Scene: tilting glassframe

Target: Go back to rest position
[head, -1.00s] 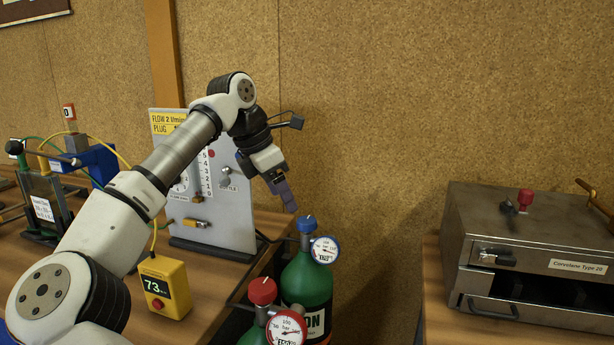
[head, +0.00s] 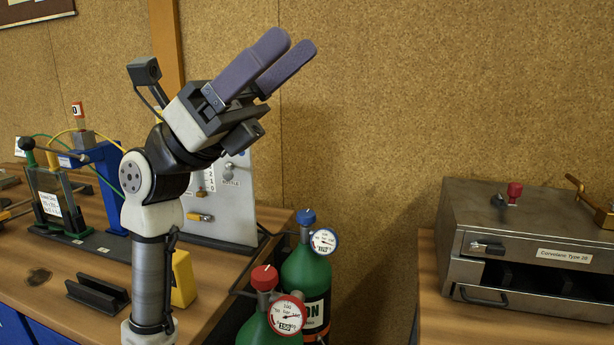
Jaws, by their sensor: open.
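My gripper (head: 281,62) is raised in the upper middle of the head view, with its two purple fingers pointing up and to the right. The fingers are apart and nothing is between them. It is clear of the bench and of the gas bottles. My arm stands nearly upright at the left and bends at the wrist. It hides much of the flow panel (head: 236,195) and most of the yellow meter (head: 184,279).
Two green gas bottles stand by the bench end, one with a blue knob (head: 305,218), one with a red knob (head: 264,278). A metal oven (head: 530,235) sits on the right table. A glass-frame rig (head: 60,207) is at left, a dark rail (head: 97,294) in front.

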